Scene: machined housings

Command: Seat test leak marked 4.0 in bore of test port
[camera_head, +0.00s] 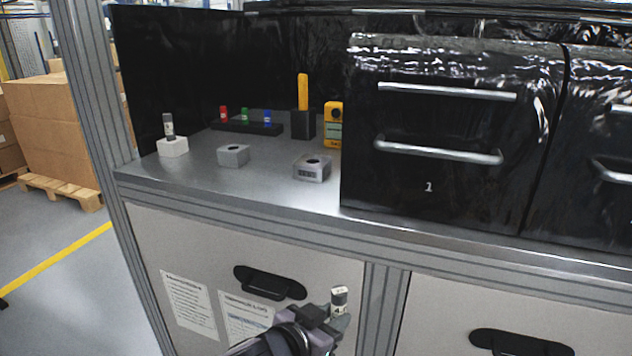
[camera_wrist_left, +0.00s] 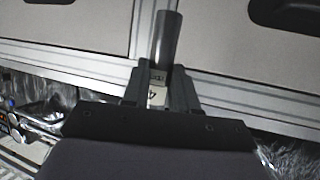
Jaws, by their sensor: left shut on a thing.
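My left gripper (camera_head: 327,322) is shut on a small cylinder, the test leak (camera_head: 339,299), with a white marked band on which a 4 can be made out. It is held upright in front of the cabinet, below the bench top. In the left wrist view the test leak (camera_wrist_left: 165,45) shows as a grey cylinder between the fingers (camera_wrist_left: 160,92). A grey metal block with a dark round bore (camera_head: 312,168), apparently the test port, stands on the bench near its front edge, farther back than my gripper. Its bore looks empty. My right gripper is out of view.
A second grey block (camera_head: 233,155) and a white block (camera_head: 173,147) with an upright cylinder (camera_head: 168,124) stand to the left. Behind are a dark rack (camera_head: 250,129) with coloured pieces, a yellow-handled tool (camera_head: 303,92) and a yellow meter (camera_head: 333,125). Black drawers (camera_head: 440,130) bound the right.

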